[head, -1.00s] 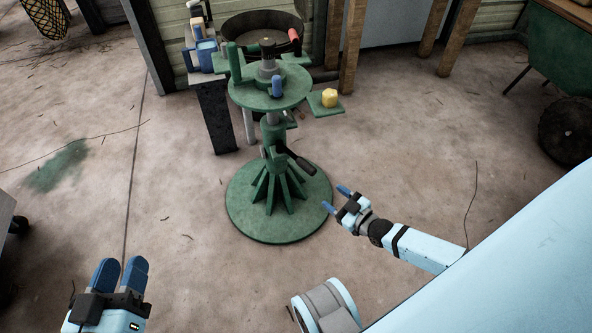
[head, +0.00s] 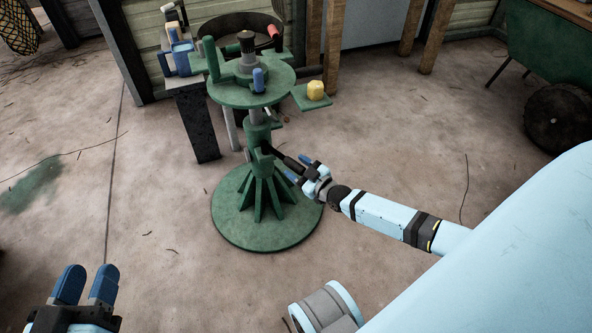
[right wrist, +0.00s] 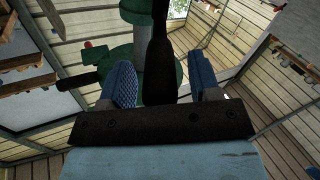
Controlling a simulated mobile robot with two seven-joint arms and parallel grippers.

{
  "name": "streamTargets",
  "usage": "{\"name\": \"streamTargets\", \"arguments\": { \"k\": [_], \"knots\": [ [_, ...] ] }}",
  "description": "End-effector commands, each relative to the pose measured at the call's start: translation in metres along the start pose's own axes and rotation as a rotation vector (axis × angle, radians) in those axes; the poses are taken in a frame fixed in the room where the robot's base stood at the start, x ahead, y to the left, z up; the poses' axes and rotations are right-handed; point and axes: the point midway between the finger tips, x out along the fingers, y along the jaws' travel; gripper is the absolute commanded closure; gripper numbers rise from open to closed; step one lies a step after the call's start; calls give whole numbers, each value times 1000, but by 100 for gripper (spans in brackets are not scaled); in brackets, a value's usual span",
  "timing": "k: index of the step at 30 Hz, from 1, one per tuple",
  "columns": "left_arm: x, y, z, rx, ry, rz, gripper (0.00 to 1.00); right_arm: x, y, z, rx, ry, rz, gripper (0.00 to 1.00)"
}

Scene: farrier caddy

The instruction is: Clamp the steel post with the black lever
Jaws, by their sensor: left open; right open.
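The steel post (head: 254,117) stands upright in the green stand, its grey length showing between the round green top and the collar. The black lever (head: 288,162) sticks out from the collar toward the lower right. My right gripper (head: 298,169) is open at the lever's outer end. In the right wrist view the black lever (right wrist: 159,70) lies between the two blue fingers, with a visible gap to each. The steel post (right wrist: 148,48) shows behind it. My left gripper (head: 86,285) is open and empty at the lower left, far from the stand.
The stand's round base (head: 230,220) rests on the concrete floor. The top carries a blue-handled tool (head: 258,80), and a side shelf holds a yellow block (head: 315,91). A dark post (head: 195,120) stands left of it. A green wheelbarrow (head: 548,50) is at the upper right.

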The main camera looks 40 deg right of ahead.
Motion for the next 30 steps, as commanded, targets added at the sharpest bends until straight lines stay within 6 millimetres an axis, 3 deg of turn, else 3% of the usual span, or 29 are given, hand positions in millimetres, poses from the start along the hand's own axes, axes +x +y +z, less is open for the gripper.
{"name": "streamTargets", "arguments": {
  "k": [11,19,30],
  "knots": [
    [0,-1,-1,21,9,-1,57,7,0,0,-1,-2,-1,43],
    [0,-1,-1,20,9,0,57,7,0,0,0,-1,-1,100],
    [0,-1,-1,17,9,0,57,8,1,0,0,-3,5,100]
  ]
}}
